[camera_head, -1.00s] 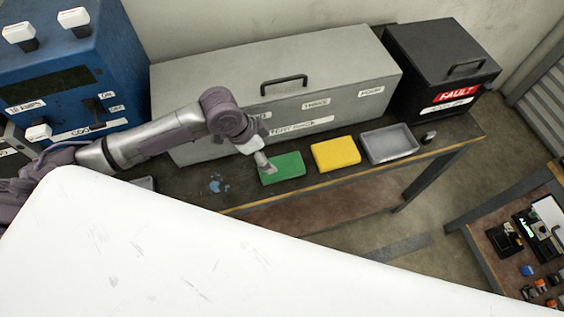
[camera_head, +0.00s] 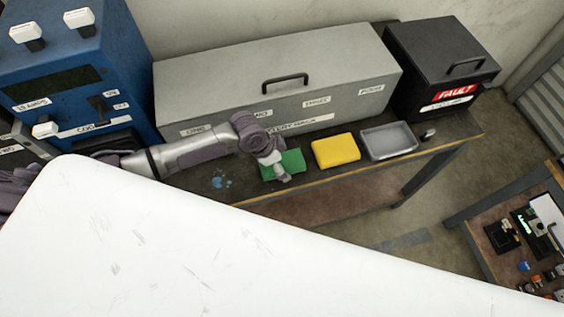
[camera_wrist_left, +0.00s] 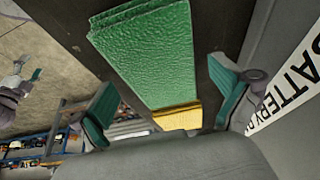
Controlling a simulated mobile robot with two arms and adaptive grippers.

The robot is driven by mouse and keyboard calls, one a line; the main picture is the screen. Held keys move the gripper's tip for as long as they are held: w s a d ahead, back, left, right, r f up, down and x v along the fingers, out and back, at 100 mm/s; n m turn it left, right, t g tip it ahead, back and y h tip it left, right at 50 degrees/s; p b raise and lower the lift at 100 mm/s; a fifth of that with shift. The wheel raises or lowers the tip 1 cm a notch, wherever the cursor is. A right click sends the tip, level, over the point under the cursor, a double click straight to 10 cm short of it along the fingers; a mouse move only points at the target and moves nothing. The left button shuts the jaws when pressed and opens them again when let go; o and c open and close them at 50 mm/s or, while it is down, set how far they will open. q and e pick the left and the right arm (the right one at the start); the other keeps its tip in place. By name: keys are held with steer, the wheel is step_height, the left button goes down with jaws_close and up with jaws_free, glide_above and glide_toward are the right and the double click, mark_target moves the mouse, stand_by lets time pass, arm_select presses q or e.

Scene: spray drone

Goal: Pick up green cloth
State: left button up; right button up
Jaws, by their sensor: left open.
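The green cloth (camera_head: 293,161) lies flat on the dark workbench, left of the yellow cloth (camera_head: 336,151). It looks like a folded, textured pad in the left wrist view (camera_wrist_left: 150,55). My left gripper (camera_head: 284,177) is over the green cloth in the head view and covers part of it. In the left wrist view its two teal-padded fingers (camera_wrist_left: 165,103) are spread wide, one on each side of the green cloth, with nothing between them gripped. I cannot tell the exact height above the cloth.
A grey tray (camera_head: 389,142) sits right of the yellow cloth. A long grey battery box (camera_head: 230,90) stands behind the cloths, with a black box (camera_head: 440,65) at its right. Blue spots (camera_head: 221,182) mark the bench. A large white surface (camera_head: 150,240) fills the foreground.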

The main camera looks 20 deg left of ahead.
mark_target(289, 163)
arm_select(q)
steer(key=c, duration=1)
steer(key=shift+c, duration=0.2)
steer(key=shift+r, duration=0.15)
steer(key=shift+r, duration=0.25)
steer(key=r, duration=0.1)
steer(key=r+b, duration=0.1)
steer(key=r, duration=0.1)
steer(key=shift+s+d+r, duration=0.2)
steer(key=shift+s+r, duration=0.05)
steer(key=shift+r, duration=0.05)
steer(key=s+d+r+b, duration=0.1)
steer(key=s+d+r, duration=0.5)
steer(key=s, duration=0.3)
steer(key=shift+s+r+b, duration=0.2)
steer(key=shift+r+b, duration=0.15)
